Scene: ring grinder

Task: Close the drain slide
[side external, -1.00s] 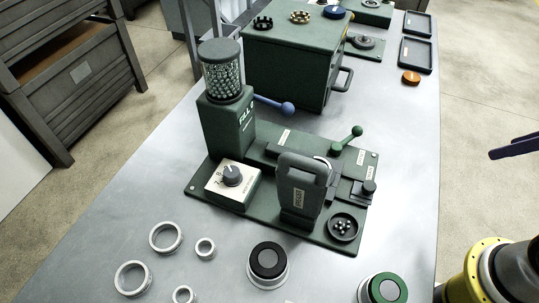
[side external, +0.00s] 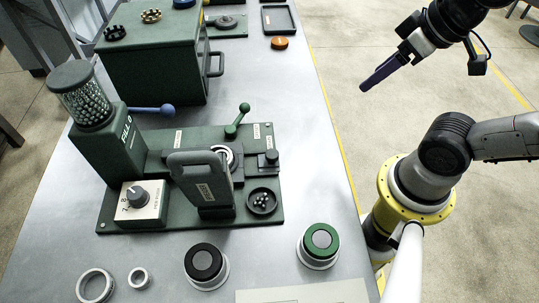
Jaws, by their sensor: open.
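The green grinder fixture (side external: 130,213) stands on the grey table. A dark block with a round black knob (side external: 269,157) sits at its right end, beside small labels too small to read; it looks like the drain slide. I cannot tell how far it is pushed in. A round dark cup (side external: 262,202) holding several small steel balls sits just in front of it. My gripper (side external: 364,88), with purple fingers, is in the air to the upper right, beyond the table edge. It is well apart from the slide, with nothing visible in it. Its fingers overlap in this view.
An upright green guard (side external: 203,185) stands left of the slide, and a green ball lever (side external: 239,118) behind it. Green-topped (side external: 321,240) and black-topped (side external: 205,263) round pieces stand in front.

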